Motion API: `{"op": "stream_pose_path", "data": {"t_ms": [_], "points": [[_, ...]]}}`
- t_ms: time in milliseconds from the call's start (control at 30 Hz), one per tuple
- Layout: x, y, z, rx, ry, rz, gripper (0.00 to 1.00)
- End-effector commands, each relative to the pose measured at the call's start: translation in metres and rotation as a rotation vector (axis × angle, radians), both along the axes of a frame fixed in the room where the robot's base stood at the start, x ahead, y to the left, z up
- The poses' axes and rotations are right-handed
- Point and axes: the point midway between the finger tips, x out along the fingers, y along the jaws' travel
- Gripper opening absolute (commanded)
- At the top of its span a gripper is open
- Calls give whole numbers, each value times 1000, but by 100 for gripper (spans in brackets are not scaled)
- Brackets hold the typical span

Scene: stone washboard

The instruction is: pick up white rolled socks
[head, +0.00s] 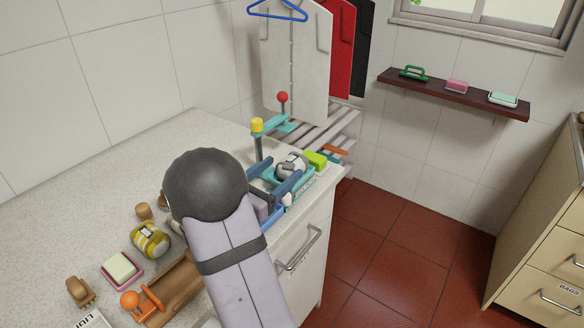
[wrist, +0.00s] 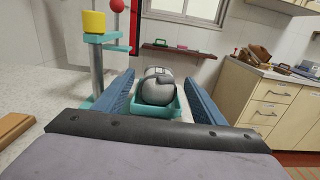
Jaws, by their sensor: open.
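The white rolled socks (head: 292,164) look like a pale grey-white roll with a dark band. They sit in a small teal tray (head: 303,185) near the far right end of the stone counter. In the wrist view the socks (wrist: 157,90) are centred between my two blue fingers, with the teal tray (wrist: 176,112) under them. My gripper (head: 283,180) is open and points at the tray, its fingers on either side of the socks' line. Whether the fingers touch the socks or tray I cannot tell. My arm hides part of the counter and tray.
A teal stand with a yellow knob (head: 257,125) and a red-knobbed post (head: 282,97) rise close left of the tray. A lime block (head: 315,159) lies just beyond it. A yellow-striped roll (head: 150,240), a soap dish (head: 122,270) and wooden items are on the near counter.

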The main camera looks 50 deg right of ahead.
Motion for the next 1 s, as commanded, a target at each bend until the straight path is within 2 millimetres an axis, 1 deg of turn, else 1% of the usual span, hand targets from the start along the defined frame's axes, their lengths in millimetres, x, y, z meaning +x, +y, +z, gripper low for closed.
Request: {"op": "stream_pose_path", "data": {"t_ms": [167,267,500,667,767,967,1000], "points": [[0,-2,0,1,0,0,64],[-1,-9,0,1,0,-2,64],[-1,-41,1,2,1,-3,64],[-1,-56,0,1,0,-2,64],[0,-59,0,1,0,0,64],[0,-59,0,1,0,1,64],[0,-59,0,1,0,1,57]]}}
